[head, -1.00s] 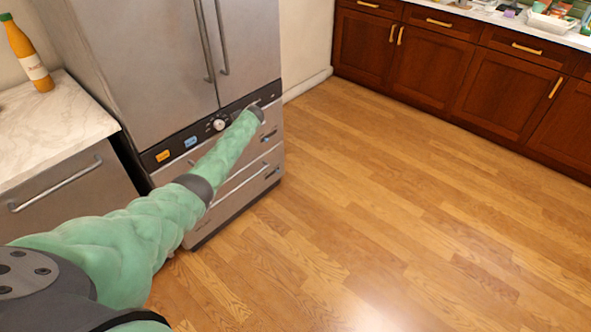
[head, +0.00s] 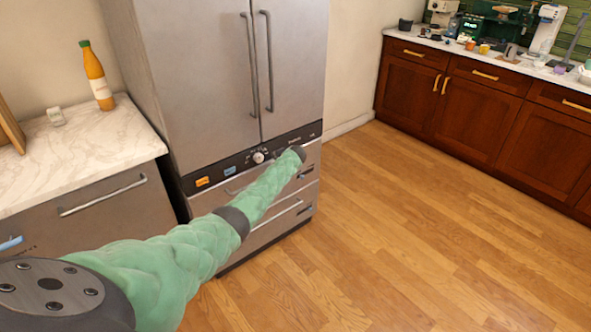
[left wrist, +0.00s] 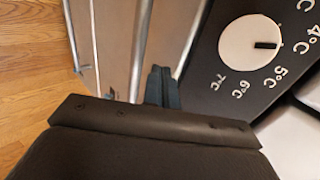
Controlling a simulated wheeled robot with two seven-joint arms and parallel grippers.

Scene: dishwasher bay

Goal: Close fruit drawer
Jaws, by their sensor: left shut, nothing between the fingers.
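The steel fridge has two drawers below its black control panel (head: 290,139). The upper drawer (head: 207,203) is partly hidden behind my left arm; the lower drawer (head: 262,236) has a bar handle (head: 275,215). Neither drawer clearly stands out from the fridge, and I cannot tell which is the fruit drawer. My left arm reaches to the fridge front, hiding its gripper in the head view. In the left wrist view my left gripper (left wrist: 160,88) is shut and empty, beside the temperature dial (left wrist: 250,42) and in front of the drawer fronts. Contact is unclear. My right gripper is not in view.
A marble counter (head: 75,150) with an orange bottle (head: 97,75) adjoins the fridge on the left, above a steel front with a bar handle (head: 102,195). Wooden cabinets (head: 480,110) line the right wall. The wooden floor (head: 430,230) between is clear.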

